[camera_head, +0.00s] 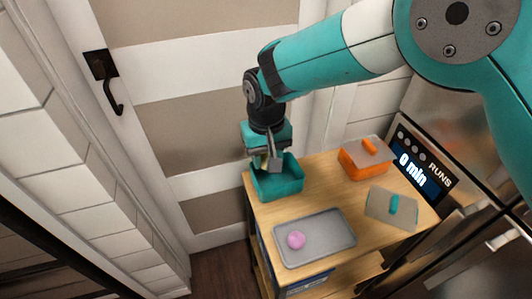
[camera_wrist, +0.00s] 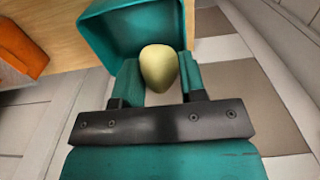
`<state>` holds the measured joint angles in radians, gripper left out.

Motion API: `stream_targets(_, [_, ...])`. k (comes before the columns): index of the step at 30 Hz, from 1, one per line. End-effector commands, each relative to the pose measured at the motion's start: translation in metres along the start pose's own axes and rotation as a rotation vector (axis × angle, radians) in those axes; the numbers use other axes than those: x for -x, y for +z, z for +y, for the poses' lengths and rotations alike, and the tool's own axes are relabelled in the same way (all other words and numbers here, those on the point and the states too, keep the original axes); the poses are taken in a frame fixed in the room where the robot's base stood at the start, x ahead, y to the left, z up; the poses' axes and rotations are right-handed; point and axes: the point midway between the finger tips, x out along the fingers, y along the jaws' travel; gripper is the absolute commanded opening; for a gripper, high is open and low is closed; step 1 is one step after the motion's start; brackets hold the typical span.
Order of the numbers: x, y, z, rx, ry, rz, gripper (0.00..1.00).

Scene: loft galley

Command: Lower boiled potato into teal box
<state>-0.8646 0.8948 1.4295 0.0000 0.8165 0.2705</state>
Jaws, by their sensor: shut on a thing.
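The boiled potato (camera_wrist: 160,68) is pale yellow and egg-shaped. It sits between the fingers of my gripper (camera_wrist: 160,78), which is shut on it. In the head view my gripper (camera_head: 265,162) is over the left back part of the teal box (camera_head: 280,186), and the potato is mostly hidden there. The teal box is open and empty as far as I see. In the wrist view the box (camera_wrist: 107,38) lies just beyond the potato, and the potato overlaps its near wall. I cannot tell whether the potato is below the rim.
On the wooden cart top (camera_head: 332,192) are a grey tray (camera_head: 325,248) with a pink round thing (camera_head: 296,240), an orange box (camera_head: 362,165) with a lid, and a grey lid (camera_head: 380,208) with a teal handle. A display reading "0 min" (camera_head: 412,165) stands behind. A door (camera_head: 160,100) is at the left.

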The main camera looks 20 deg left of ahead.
Motion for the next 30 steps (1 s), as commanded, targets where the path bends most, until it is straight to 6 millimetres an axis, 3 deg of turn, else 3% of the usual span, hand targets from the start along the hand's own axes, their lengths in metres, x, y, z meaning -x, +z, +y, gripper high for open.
stream_targets(18, [-0.034,0.0,0.0,0.0,0.0,0.0,0.15])
stream_targets(30, [-0.036,0.0,0.0,0.0,0.0,-0.001,0.15])
